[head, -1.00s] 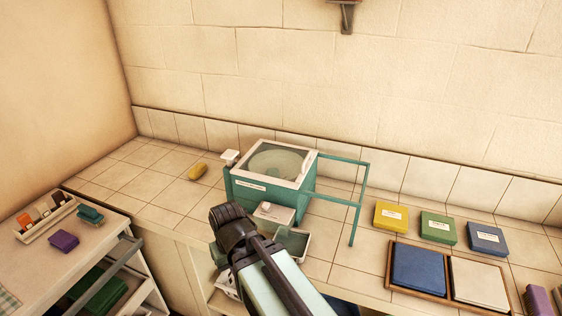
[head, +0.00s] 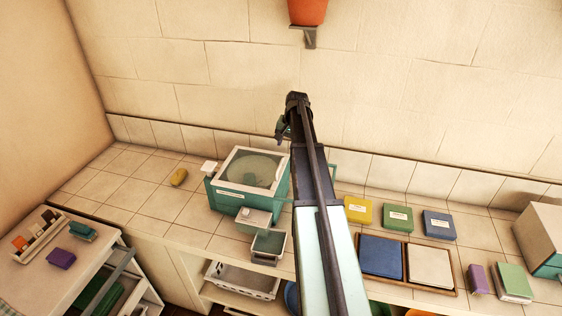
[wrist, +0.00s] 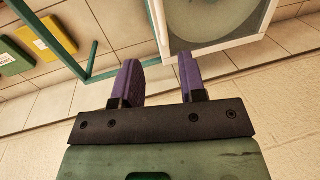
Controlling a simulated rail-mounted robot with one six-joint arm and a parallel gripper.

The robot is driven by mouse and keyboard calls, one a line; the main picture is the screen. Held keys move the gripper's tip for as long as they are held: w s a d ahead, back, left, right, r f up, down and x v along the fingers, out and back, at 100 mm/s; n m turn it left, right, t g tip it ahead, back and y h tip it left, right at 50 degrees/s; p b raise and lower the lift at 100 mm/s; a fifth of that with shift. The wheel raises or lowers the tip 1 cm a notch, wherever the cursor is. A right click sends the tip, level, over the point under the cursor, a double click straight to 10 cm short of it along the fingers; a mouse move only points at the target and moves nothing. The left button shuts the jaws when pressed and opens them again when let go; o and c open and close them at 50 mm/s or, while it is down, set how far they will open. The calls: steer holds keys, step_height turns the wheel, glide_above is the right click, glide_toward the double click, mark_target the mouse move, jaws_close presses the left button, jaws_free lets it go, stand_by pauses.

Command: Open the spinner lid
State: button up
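The spinner (head: 225,202) is a teal box on the tiled counter. Its lid (head: 222,168), a white frame around a round clear window, lies flat on top, shut. The lid also shows at the top of the wrist view (wrist: 206,43). A teal bar frame (head: 332,172) sticks out at the spinner's right side, mostly hidden behind my arm; the wrist view shows more of it (wrist: 105,68). My gripper (head: 281,134) is raised near the wall, above the spinner's back right. In the wrist view its two purple fingers (wrist: 158,62) are apart and empty, touching nothing visible.
A small white box (head: 254,217) and an open tray (head: 268,243) are at the spinner's front. Yellow (head: 358,210), green (head: 398,218) and blue (head: 439,225) boxes stand to the right. A plant-pot bracket (head: 309,38) is on the wall above. Counter left of the spinner is mostly clear.

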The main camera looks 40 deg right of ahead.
mark_target(280, 165)
steer(key=f+b, duration=0.3)
steer(key=w+a+f+b, duration=0.1)
steer(key=f+b, duration=0.2)
steer(key=f, duration=0.1)
steer(key=f+b, duration=0.3)
steer(key=shift+w+a+f, duration=0.15)
steer(key=shift+w+a, duration=0.05)
steer(key=shift+w, duration=0.2)
jaws_close()
